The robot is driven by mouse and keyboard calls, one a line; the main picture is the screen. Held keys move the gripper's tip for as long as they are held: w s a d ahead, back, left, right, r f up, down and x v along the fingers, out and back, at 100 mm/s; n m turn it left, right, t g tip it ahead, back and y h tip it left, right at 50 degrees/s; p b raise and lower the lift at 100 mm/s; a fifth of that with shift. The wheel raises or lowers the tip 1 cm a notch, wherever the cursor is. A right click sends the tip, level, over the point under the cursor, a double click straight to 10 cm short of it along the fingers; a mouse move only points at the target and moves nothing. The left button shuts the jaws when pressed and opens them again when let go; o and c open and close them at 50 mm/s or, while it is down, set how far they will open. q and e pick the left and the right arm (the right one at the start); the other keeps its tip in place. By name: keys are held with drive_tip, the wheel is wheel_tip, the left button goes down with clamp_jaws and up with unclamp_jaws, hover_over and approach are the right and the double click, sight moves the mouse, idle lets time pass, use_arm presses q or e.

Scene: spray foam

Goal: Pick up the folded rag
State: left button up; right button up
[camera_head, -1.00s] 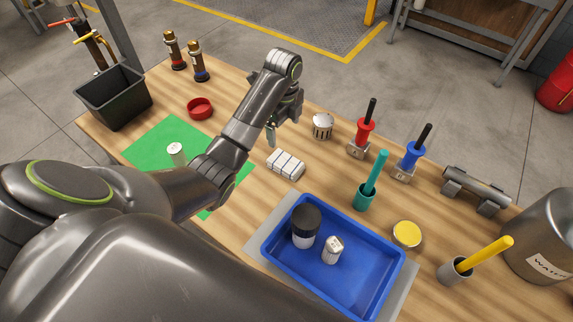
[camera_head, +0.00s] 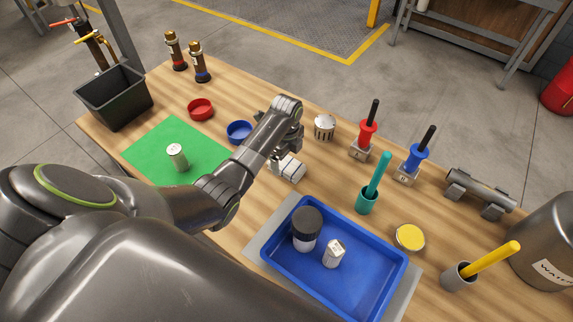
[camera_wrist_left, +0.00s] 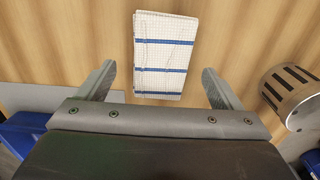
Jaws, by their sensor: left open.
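The folded rag (camera_head: 291,168) is white with dark stripes and lies on the wooden table, partly hidden by my left gripper in the head view. In the left wrist view the rag (camera_wrist_left: 165,55) shows a fine grid and blue stripes. My left gripper (camera_head: 276,160) is above the rag in the head view. In the left wrist view its two fingers (camera_wrist_left: 160,80) are open, one on each side of the rag, with gaps between them and the cloth. My right gripper is not in view.
A blue ring-shaped dish (camera_head: 239,132) and green mat (camera_head: 150,150) are to the left.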

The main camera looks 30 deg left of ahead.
sight(286, 167)
use_arm(q)
drive_tip(key=shift+f, duration=1.4)
drive_tip(key=c, duration=1.1)
drive_tip(key=shift+o, duration=0.2)
drive_tip(key=shift+r, duration=0.15)
